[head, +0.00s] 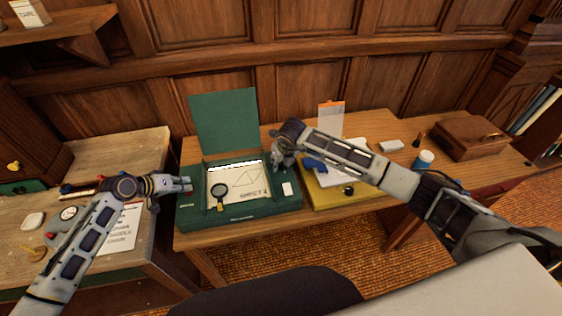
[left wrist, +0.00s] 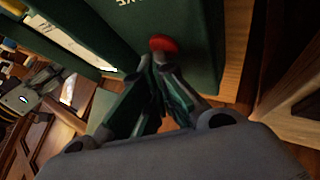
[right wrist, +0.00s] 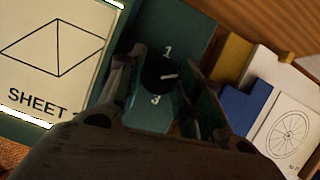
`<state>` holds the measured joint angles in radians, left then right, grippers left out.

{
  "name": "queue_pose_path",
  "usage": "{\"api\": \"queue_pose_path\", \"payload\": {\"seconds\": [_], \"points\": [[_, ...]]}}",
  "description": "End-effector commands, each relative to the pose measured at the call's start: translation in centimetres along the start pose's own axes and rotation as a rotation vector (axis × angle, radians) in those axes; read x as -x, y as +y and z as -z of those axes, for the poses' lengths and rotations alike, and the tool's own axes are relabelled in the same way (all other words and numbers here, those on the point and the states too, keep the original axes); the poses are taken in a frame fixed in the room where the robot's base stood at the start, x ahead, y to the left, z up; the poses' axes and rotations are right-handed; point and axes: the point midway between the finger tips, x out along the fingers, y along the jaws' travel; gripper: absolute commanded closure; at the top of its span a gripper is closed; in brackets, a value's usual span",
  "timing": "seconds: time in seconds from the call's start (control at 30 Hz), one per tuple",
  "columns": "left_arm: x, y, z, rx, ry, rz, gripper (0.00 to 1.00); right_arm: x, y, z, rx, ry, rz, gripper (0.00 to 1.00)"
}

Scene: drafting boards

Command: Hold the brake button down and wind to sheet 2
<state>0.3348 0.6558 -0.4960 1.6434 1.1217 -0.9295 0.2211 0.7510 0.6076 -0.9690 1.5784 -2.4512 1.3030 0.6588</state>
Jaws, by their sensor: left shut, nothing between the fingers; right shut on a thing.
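The green drafting box (head: 240,220) stands on the middle table with its lid up. Its window shows a sheet (head: 238,181) with a line drawing and the word SHEET; the number is not clear. My left gripper (head: 188,184) is shut and empty at the box's left side, its tips at the red button (left wrist: 163,44); whether the button is pressed in I cannot tell. My right gripper (head: 277,163) is shut on the black knob (right wrist: 160,76) at the box's right. The knob's white line points right in the right wrist view, between the marks 1 and 3.
A yellow box (head: 318,197) with blue and white items stands close to the right. A blue-and-white jar (head: 424,160) and a brown case (head: 470,137) are further right. A side table (head: 110,160) stands left.

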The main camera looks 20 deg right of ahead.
Motion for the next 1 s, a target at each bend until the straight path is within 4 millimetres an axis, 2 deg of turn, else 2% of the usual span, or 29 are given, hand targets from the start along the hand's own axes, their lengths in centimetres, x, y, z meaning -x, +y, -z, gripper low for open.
{"api": "queue_pose_path", "payload": {"seconds": [0.5,1.0], "points": [[-0.07,-0.11,-0.15,0.001,-0.003,0.002,1.00,-0.01,0.21,-0.06,-0.275,0.000,0.113,0.89],[-0.07,-0.11,-0.14,0.001,-0.003,0.002,1.00,-0.03,0.11,-0.05,-0.344,-0.001,0.143,0.89]]}}
